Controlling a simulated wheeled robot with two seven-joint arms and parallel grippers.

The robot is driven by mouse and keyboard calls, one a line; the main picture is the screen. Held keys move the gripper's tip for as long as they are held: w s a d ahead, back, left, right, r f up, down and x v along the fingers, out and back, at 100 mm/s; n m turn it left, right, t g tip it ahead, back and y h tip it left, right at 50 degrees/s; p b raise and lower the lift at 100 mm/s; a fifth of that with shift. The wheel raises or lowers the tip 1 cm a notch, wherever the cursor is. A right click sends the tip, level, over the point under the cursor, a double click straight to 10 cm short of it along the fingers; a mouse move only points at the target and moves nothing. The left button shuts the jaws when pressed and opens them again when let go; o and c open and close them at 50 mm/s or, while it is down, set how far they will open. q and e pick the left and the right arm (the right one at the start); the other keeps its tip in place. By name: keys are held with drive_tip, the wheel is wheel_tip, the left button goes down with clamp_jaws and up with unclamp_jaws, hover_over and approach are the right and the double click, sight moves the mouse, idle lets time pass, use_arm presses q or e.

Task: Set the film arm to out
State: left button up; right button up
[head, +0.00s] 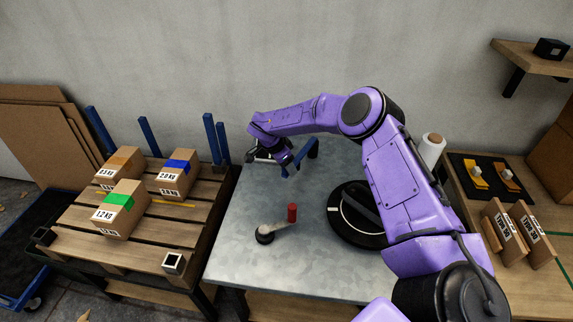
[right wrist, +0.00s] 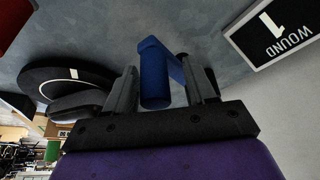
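The film arm seems to be the blue bar (head: 300,158) on the grey table, at the far side beside my right gripper (head: 285,166). In the right wrist view the blue arm (right wrist: 155,75) shows a rounded blue end between my two grey fingertips (right wrist: 160,82), with a bar running back to the right. The fingers stand apart, with gaps visible on both sides of the blue end. Whether they touch it cannot be told. My purple right forearm and wrist partly cover this area in the head view. My left gripper is not in view.
A "WOUND 1" sign (right wrist: 275,35) is near the wall. A pallet (head: 85,240) with boxes stands left; a wooden bench with a white roll (head: 431,150) stands right.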

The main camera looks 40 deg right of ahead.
drive_tip(key=b+v, duration=0.1)
drive_tip(key=v, duration=0.9)
drive_tip(key=shift+r+b, duration=0.2)
drive_tip(key=shift+b, duration=0.2)
drive_tip(key=shift+a, duration=0.15)
